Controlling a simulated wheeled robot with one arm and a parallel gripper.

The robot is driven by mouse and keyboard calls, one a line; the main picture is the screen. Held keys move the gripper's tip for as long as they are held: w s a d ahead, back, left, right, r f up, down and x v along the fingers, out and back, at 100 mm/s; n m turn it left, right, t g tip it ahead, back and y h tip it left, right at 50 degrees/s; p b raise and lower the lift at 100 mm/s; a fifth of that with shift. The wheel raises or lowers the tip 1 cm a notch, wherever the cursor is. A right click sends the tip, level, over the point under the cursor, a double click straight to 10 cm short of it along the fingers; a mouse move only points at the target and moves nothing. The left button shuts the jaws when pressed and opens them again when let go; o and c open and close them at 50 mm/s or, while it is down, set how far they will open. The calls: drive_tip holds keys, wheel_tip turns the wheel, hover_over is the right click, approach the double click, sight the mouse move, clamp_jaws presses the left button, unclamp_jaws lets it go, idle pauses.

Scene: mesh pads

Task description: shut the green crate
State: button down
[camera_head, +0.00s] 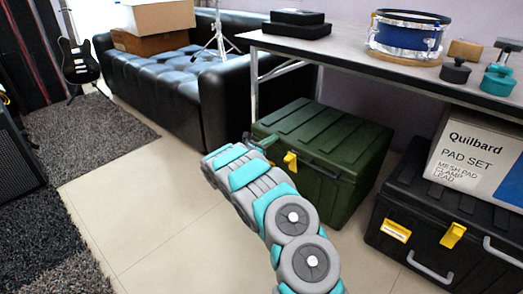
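The green crate (335,150) stands on the floor under the front left part of the table. Its ribbed lid (322,128) lies over the body and looks down or nearly so; I cannot tell whether a small gap is left at the front edge. A yellow latch (290,160) shows on the front, and I cannot tell whether it is fastened. My grey and teal arm reaches up from the bottom and covers the crate's lower left front. Its far end (224,157) is left of the crate, over the floor in the picture.
A black case (450,225) with yellow latches stands right of the crate, with a Quilbard pad set box (480,150) on it. The table (345,50) overhangs the crate and carries a blue drum (408,35). A black sofa (180,80) stands behind left. Tiled floor (150,215) is clear left.

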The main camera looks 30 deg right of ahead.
drive_tip(key=x, duration=0.3)
drive_tip(key=shift+r, duration=0.15)
drive_tip(key=shift+d, duration=0.1)
